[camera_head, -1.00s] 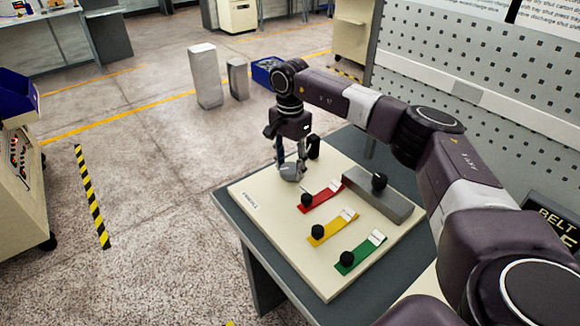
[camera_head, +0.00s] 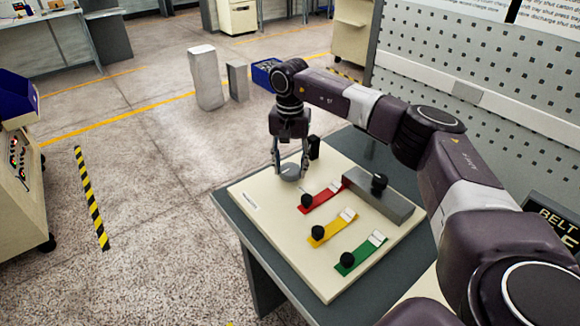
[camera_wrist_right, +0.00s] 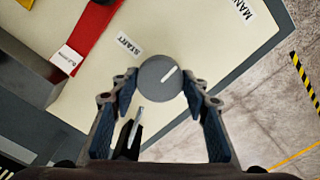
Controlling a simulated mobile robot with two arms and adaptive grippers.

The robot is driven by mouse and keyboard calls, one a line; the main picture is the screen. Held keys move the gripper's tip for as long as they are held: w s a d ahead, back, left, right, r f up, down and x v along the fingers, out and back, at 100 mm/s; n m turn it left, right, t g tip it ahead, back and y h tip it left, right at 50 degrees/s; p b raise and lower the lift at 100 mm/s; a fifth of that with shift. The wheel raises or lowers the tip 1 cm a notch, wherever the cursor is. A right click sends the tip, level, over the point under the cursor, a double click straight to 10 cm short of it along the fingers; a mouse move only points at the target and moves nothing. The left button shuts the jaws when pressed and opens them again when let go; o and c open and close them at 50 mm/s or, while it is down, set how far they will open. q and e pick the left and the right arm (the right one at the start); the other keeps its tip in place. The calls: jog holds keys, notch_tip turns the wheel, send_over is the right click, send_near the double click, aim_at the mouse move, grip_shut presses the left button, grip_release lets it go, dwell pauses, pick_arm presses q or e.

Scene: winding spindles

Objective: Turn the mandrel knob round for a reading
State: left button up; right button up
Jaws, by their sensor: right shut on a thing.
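The mandrel knob (camera_head: 290,172) is a grey round disc at the far left part of a cream panel (camera_head: 262,215). In the right wrist view the knob (camera_wrist_right: 158,88) has a white line on its face, running from near the centre towards the upper right. A START label (camera_wrist_right: 128,45) lies up and left of it. My right gripper (camera_head: 291,167) points down from above, its two fingers on opposite sides of the knob, shut on it. The gripper also shows in the right wrist view (camera_wrist_right: 160,83). My left gripper is not in view.
A black upright piece (camera_head: 314,147) stands close behind the right gripper. Red (camera_head: 322,195), yellow (camera_head: 334,227) and green (camera_head: 362,251) strips with black knobs lie nearer on the panel. A grey block (camera_head: 385,200) with a black knob sits to the right.

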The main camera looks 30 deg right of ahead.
aim_at(290, 168)
jog(key=shift+w+r, duration=0.1)
jog(key=shift+r, duration=0.05)
jog(key=o, duration=1.2)
jog(key=shift+c, duration=0.2)
notch_tip(290, 168, up, 12)
